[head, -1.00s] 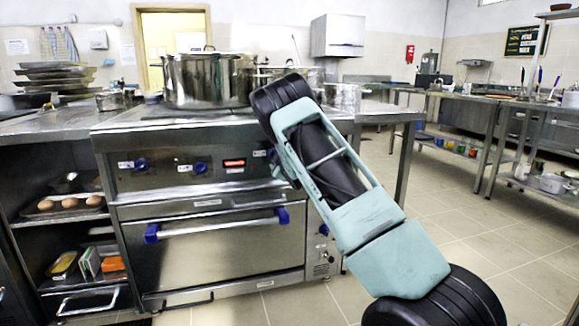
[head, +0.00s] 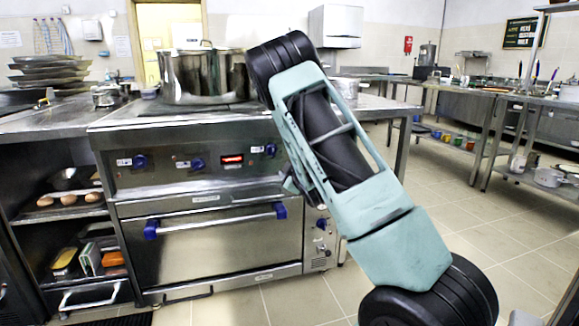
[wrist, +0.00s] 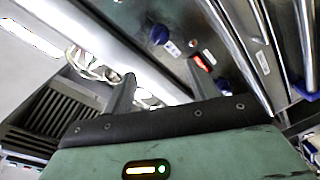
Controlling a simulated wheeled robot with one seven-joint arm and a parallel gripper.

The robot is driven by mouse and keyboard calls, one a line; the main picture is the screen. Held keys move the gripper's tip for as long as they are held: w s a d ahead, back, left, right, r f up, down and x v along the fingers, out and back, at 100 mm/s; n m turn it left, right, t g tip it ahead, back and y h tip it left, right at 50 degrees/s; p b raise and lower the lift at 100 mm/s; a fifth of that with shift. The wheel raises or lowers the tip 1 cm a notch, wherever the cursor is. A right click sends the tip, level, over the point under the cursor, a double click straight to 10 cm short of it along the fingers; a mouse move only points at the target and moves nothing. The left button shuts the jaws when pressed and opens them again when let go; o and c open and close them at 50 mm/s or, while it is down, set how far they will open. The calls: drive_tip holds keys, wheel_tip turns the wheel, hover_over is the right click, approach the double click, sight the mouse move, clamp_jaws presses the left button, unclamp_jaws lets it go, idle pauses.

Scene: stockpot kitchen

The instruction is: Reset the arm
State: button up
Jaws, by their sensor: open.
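My arm (head: 375,225) stands raised in the middle of the head view, in front of the oven's right side. Its black upper joint overlaps the right edge of the stockpot in the picture. My gripper (wrist: 161,85) shows in the wrist view, with its two dark fingers spread apart and nothing visible between them. In the head view the gripper is mostly hidden behind the arm. The wrist view shows a tilted picture of the oven's control panel (wrist: 180,40) beyond the fingers.
A steel oven (head: 215,250) with blue knobs and a large stockpot (head: 205,78) on top stand ahead. Shelves with eggs (head: 68,200) and small containers are at left. Steel tables (head: 480,97) line the right side. Tiled floor (head: 440,190) is clear between.

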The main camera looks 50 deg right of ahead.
drive_tip(key=shift+a, duration=0.1)
idle(0.3)
drive_tip(key=s+a+f+m+g+y, duration=0.1)
drive_tip(key=a+f+g+y, duration=0.2)
drive_tip(key=a, duration=1.4)
drive_tip(key=s+a+m+g+y, duration=0.1)
drive_tip(key=a+g+y, duration=0.3)
drive_tip(key=a, duration=1.3)
drive_tip(key=s+a+n+g+y, duration=0.25)
drive_tip(key=s+a+g, duration=0.35)
drive_tip(key=s+a, duration=1.25)
drive_tip(key=s+r+n+g, duration=0.1)
drive_tip(key=s+r+g, duration=0.1)
drive_tip(key=s, duration=1.1)
wheel_tip(320, 180, up, 31)
drive_tip(key=p, duration=3)
drive_tip(key=shift+s+d+f+h+p, duration=0.15)
drive_tip(key=shift+s+f+h+p, duration=0.1)
drive_tip(key=shift+h+p, duration=0.1)
